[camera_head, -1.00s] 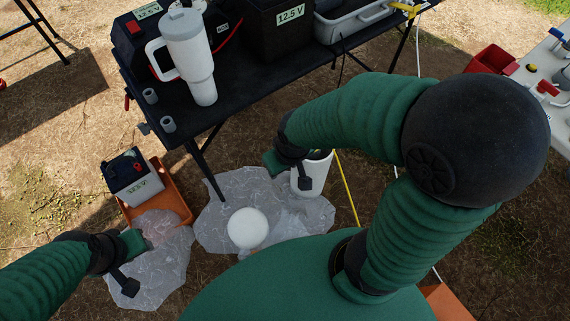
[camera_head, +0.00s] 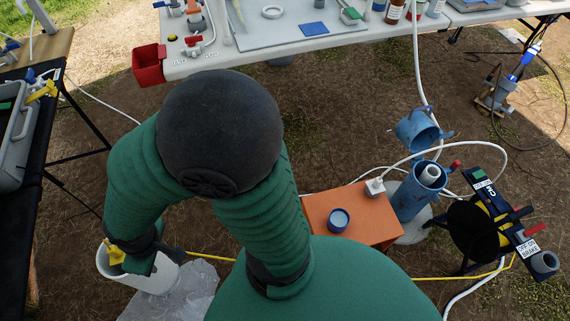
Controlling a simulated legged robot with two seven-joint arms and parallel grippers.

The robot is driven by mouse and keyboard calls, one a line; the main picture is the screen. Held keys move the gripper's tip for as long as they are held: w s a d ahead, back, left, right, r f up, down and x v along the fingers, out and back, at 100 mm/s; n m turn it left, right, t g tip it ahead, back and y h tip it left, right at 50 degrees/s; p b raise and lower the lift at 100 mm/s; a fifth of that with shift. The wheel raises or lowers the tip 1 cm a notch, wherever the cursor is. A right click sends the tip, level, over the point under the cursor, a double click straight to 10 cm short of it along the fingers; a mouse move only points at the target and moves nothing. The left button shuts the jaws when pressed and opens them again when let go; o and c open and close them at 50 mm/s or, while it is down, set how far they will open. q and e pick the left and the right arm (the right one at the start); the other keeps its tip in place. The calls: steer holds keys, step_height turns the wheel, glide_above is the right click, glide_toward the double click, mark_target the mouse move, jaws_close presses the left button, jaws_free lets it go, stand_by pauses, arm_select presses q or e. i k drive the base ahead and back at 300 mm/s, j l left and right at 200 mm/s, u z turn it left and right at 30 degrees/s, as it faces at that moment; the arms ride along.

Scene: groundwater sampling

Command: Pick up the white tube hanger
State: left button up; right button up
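A small white block (camera_head: 375,187) sits at the back right edge of the orange box (camera_head: 350,215), with a white tube running from it. It appears to be the white tube hanger. The finger opening is not clear. My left gripper is not in view.
A blue cup (camera_head: 338,220) stands on the orange box. To its right are a blue pipe (camera_head: 410,195) with an open lid (camera_head: 416,132) and a reel stand (camera_head: 490,225). A yellow line crosses the ground. A white table (camera_head: 300,40) stands behind, with bare ground before it.

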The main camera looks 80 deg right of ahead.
mark_target(375, 186)
steer(key=z, duration=3.85)
steer(key=i+u, duration=0.2)
steer(key=u, duration=0.3)
steer(key=i+l+u, duration=0.2)
steer(key=u, duration=0.3)
